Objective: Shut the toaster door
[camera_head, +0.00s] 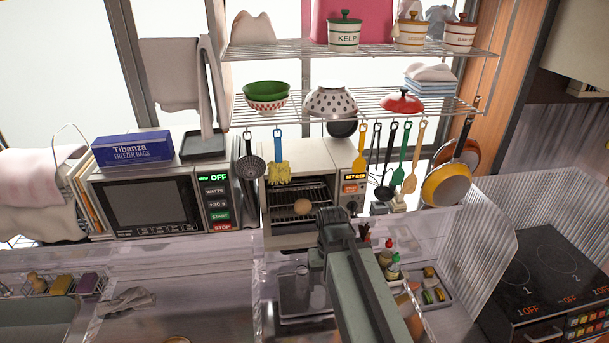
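The toaster (310,162) is a pale, box-shaped oven in the middle of the back counter, below the wire shelves. Its front is open, and the wire rack inside shows. A round brown food item (302,206) sits at the front of the opening. The lowered door appears to be the pale panel (287,241) below the opening, partly hidden by my arm. My gripper (334,224) is in front of the toaster's lower right part, seen from behind and above. Its fingertips are hard to make out, and I cannot tell whether it touches the door.
A microwave (150,205) stands left of the toaster, with a blue freezer bag box (133,149) on top. Utensils, including a yellow spatula (360,150), hang above the toaster. Sauce bottles (392,267) stand right of my arm. A stove (553,270) is at far right.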

